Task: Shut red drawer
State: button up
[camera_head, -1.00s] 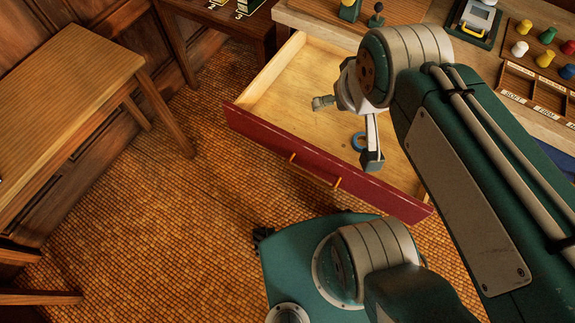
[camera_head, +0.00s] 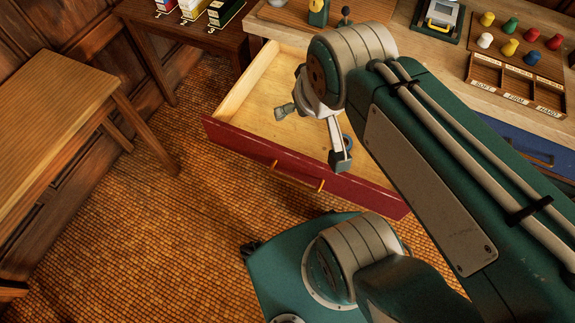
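The red drawer (camera_head: 238,146) is pulled well out from the desk, with its wooden inside showing. Its red front faces toward me and carries an orange bar handle (camera_head: 298,177). My gripper (camera_head: 312,136) is over the open drawer, behind the front panel in the picture. Its two fingers are spread wide apart, with nothing between them. One fingertip overlaps the top edge of the red front in view; I cannot tell whether it touches.
The desk top (camera_head: 395,48) holds a label tray (camera_head: 510,84), several coloured pegs and a grey device (camera_head: 440,17). A blue drawer (camera_head: 530,150) is at the right. A wooden table (camera_head: 55,95) stands at left. Tiled floor (camera_head: 150,225) is clear before the drawer.

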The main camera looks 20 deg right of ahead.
jog(key=c, duration=0.5)
jog(key=shift+w+a+f, duration=0.15)
jog(key=shift+f, duration=0.2)
jog(key=c, duration=0.5)
jog(key=shift+w+a+f+n+g, duration=0.25)
jog(key=shift+w+f+n+g, duration=0.05)
jog(key=shift+f+n+g, duration=0.35)
grip_shut()
jog(key=w+a+f+n+h, duration=0.2)
jog(key=a+f+n+h, duration=0.3)
jog(key=f, duration=0.3)
jog(key=w+a+f+n+h, duration=0.1)
jog(key=a+f+n+h, duration=0.25)
jog(key=f+n, duration=0.3)
jog(key=w+a+f+n+h, duration=0.2)
jog(key=a+f+n+h, duration=0.25)
jog(key=f, duration=0.35)
jog(key=n+t, duration=0.8)
jog(key=n, duration=0.1)
send_near(257, 153)
jog(key=x, duration=0.7)
jog(key=shift+w+d, duration=0.2)
jog(key=shift+w, duration=0.15)
